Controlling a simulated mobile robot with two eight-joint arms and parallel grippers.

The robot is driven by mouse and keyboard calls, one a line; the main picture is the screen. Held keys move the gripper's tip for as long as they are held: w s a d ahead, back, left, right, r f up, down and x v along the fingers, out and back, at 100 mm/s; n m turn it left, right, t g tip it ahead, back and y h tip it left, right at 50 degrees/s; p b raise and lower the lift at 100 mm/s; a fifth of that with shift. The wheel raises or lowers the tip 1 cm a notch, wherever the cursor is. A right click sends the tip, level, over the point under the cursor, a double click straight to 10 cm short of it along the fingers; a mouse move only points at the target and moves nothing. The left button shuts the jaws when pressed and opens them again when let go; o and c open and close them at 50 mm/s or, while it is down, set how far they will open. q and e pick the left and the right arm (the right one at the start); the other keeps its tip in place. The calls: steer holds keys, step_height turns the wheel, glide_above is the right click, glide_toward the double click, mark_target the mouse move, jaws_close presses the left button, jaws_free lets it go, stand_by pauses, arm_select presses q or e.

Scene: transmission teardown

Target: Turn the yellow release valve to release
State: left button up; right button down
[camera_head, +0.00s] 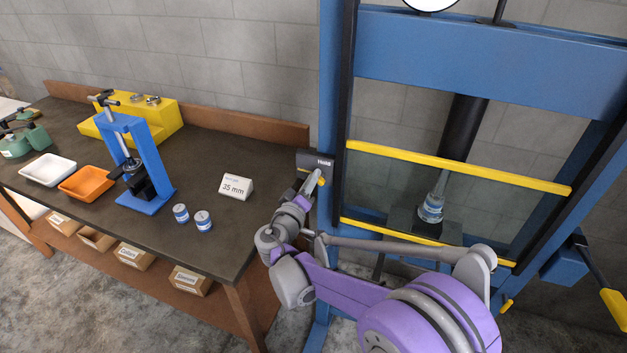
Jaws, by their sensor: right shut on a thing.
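The yellow release valve (321,181) shows as a small yellow piece under a dark box with a white-lettered sign (317,162), on the left post of the blue press (329,100). My right gripper (313,185) is at the valve and is shut on it. The fingers and wrist hide part of the valve, so its turned angle cannot be read. The sign's lettering is too small to read surely. My left gripper is not in view.
A workbench (225,160) at left holds a small blue press (148,165), an orange tray (86,184), a white tray (48,170), two small cans and a "35 mm" card (236,187). A yellow-ended lever (614,308) sticks out at right. A can-like part (431,209) stands inside the big press.

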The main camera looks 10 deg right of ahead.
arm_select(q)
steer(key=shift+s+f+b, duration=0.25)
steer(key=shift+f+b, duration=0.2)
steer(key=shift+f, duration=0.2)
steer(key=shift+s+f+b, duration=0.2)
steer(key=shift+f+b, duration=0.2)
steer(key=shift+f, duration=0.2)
arm_select(e)
steer(key=shift+w+a+f+n, duration=0.1)
steer(key=shift+f+n, duration=0.1)
steer(key=shift+n, duration=1.05)
steer(key=shift+s+a+f+n, duration=0.1)
steer(key=shift+f+n, duration=0.15)
steer(key=shift+n, duration=0.95)
steer(key=shift+w+f+n, duration=0.1)
steer(key=shift+f+n, duration=0.1)
steer(key=shift+n, duration=1.05)
steer(key=c, duration=0.8)
jaws_free()
steer(key=shift+c, duration=0.2)
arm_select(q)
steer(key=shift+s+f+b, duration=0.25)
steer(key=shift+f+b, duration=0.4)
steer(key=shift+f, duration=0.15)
arm_select(e)
steer(key=v, duration=1.1)
steer(key=shift+w, duration=0.15)
